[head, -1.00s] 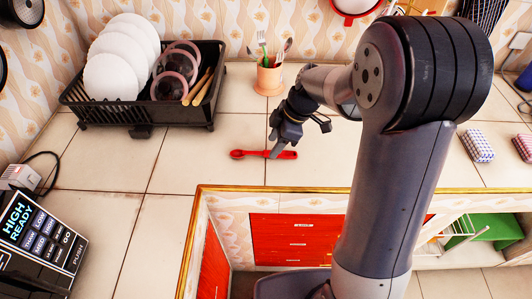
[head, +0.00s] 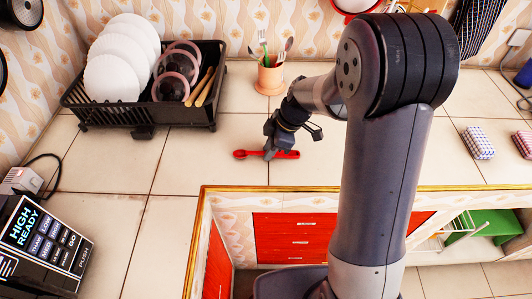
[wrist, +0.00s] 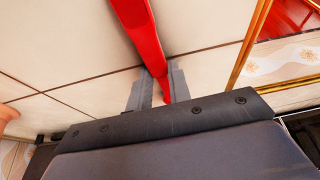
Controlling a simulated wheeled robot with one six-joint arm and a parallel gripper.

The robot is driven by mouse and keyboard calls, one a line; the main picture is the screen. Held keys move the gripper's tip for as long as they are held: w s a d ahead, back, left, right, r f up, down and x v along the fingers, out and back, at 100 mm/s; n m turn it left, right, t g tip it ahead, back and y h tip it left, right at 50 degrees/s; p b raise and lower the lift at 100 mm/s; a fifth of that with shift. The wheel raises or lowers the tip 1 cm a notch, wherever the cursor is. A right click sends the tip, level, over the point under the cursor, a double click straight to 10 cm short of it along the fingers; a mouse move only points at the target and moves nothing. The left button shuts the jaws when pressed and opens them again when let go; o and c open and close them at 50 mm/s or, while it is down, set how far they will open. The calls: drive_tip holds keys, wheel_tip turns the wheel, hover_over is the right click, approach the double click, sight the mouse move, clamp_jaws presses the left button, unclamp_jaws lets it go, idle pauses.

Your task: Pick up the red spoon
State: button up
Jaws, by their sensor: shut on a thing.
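The red spoon (head: 245,154) lies on the tiled counter near its front edge, in the middle of the head view. It points left to right. My gripper (head: 270,153) reaches down over its middle, with the fingers across the handle. In the wrist view the red spoon (wrist: 142,35) runs from the top edge down between the two fingers of my gripper (wrist: 156,92). The jaws are shut on it. The spoon looks at counter height; I cannot tell whether it touches the tiles.
A black dish rack (head: 140,116) with white plates stands at the back left. An orange cup (head: 269,79) with cutlery stands behind my gripper. A black appliance (head: 40,240) is at the front left. Counter left of the spoon is clear.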

clamp_jaws()
drive_tip(key=shift+r, duration=0.3)
wheel_tip(320, 180, up, 10)
drive_tip(key=shift+f+b, duration=0.25)
drive_tip(key=shift+b, duration=0.1)
idle(0.6)
